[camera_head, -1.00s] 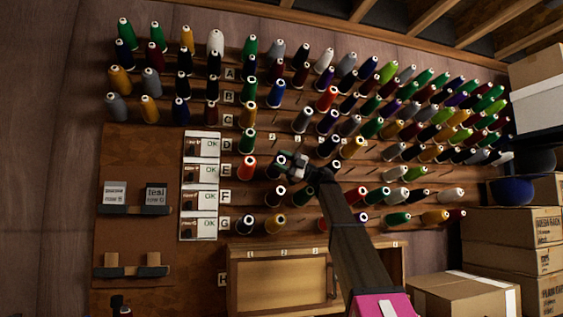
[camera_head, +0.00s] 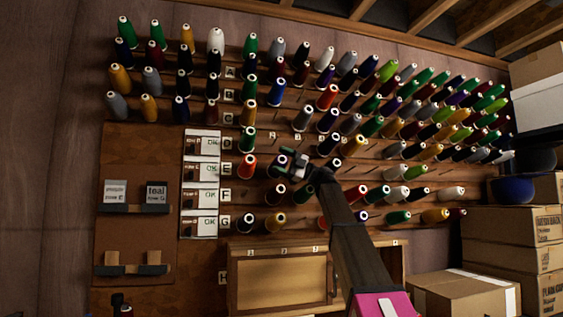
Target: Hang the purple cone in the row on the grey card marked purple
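The grey card (camera_head: 115,193) at the left of the board has small print that appears to read purple and a row letter. A dark card (camera_head: 157,192) marked teal stands beside it. My gripper (camera_head: 297,162) is in front of the thread wall, around row E, beside a dark cone (camera_head: 279,164). Its fingers are too small and dark to tell whether they are open or hold anything. I cannot pick out a purple cone for certain in that row. My arm hides part of the lower rows.
Many cones hang close together, including an orange-red one (camera_head: 248,166) left of my gripper. Several OK cards (camera_head: 205,171) stand in a column. A wooden cabinet (camera_head: 282,284) lies below, with cardboard boxes (camera_head: 462,293) at the right. The brown board (camera_head: 135,155) above the grey card is bare.

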